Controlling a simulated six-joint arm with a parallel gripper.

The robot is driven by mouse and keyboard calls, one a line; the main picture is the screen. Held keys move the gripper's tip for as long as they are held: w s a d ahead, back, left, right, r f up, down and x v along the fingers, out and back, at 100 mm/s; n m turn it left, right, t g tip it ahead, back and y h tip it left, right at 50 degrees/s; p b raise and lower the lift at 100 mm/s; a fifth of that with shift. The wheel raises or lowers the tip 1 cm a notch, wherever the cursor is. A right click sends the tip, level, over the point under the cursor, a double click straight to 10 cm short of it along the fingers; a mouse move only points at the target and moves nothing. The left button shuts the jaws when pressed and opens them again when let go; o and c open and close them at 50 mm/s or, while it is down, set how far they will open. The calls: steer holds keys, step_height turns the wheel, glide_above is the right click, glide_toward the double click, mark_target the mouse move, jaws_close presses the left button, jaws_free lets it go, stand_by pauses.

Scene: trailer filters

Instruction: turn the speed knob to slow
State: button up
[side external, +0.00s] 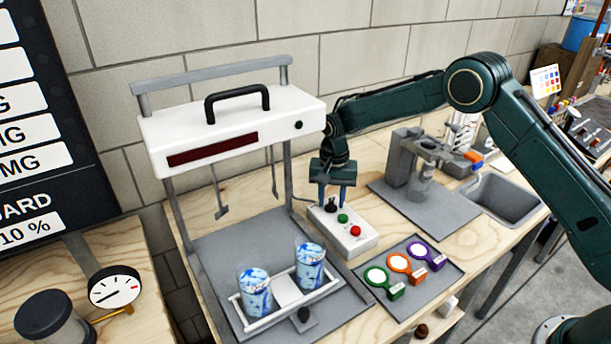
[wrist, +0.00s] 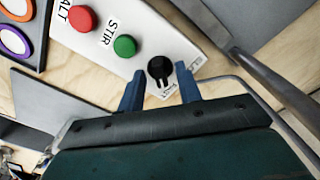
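The speed knob (wrist: 160,69) is a small black knob at one end of the white control box (side external: 347,238), and it also shows dark between the fingers in the side external view (side external: 331,207). My gripper (wrist: 160,72) is open, with its two blue fingers pointing down at that end of the box. In the wrist view one fingertip is on either side of the knob, with a gap on both sides.
A green button (wrist: 125,46) marked STIR and a red button (wrist: 82,18) share the box. A white-topped stand (side external: 230,128) with hanging rods and two blue-patterned jars (side external: 310,268) is to the left. A tray (side external: 450,282) of coloured ring filters is at right.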

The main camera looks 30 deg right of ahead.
jaws_close()
